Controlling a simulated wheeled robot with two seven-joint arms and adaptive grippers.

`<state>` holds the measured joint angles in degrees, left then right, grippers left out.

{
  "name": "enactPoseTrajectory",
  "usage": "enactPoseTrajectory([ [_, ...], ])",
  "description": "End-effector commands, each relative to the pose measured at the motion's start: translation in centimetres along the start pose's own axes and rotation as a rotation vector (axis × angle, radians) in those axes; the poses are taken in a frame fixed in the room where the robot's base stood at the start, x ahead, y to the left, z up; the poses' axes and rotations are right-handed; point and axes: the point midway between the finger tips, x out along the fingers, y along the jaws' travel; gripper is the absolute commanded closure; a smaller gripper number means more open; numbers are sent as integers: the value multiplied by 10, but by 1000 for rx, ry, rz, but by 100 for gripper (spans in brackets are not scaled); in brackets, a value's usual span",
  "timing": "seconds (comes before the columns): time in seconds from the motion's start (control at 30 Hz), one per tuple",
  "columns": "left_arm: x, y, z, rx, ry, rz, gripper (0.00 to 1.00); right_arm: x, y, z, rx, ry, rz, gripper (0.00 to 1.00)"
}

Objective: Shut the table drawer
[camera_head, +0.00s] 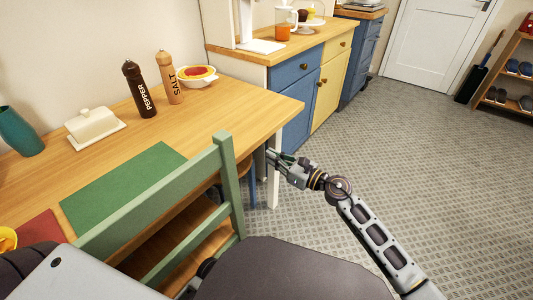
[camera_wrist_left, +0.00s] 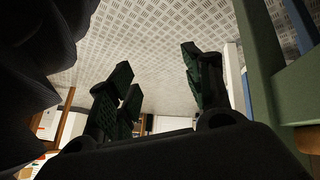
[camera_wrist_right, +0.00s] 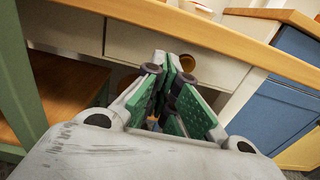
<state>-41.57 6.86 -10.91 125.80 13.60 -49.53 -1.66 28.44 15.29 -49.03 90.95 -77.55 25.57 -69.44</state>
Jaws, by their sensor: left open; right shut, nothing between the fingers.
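The wooden table (camera_head: 210,112) spans the left of the head view; its drawer is hidden there under the top. In the right wrist view a white drawer front (camera_wrist_right: 130,40) with a round brass knob (camera_wrist_right: 189,62) shows below the table edge. I cannot tell how far the drawer stands out. My right gripper (camera_head: 269,156) is shut and empty beside the table's right end. In the right wrist view its fingertips (camera_wrist_right: 172,58) appear close to the knob; contact is unclear. My left gripper (camera_wrist_left: 152,78) is open and empty, low near the chair, over the floor.
A green chair (camera_head: 226,185) stands against the table's near side. A pepper mill (camera_head: 139,90), salt mill (camera_head: 168,78), fruit bowl (camera_head: 196,80) and butter dish (camera_head: 94,125) stand on the table. A blue and yellow cabinet (camera_head: 291,95) is behind.

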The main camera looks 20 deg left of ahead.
Motion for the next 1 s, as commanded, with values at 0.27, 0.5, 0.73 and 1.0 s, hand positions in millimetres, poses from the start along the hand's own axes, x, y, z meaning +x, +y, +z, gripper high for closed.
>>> enactPoseTrajectory([
  [0.27,-9,0,1,13,-37,-10,49,-30,0,0,1,1,-1,100],
  [0.5,-15,2,-18,24,-17,-11,49,-42,0,0,2,0,0,100],
  [0.73,-15,3,-17,17,-21,-10,49,-43,0,0,1,0,1,100],
  [1.0,-13,3,-12,14,-28,-9,49,-42,0,0,1,0,0,100],
])
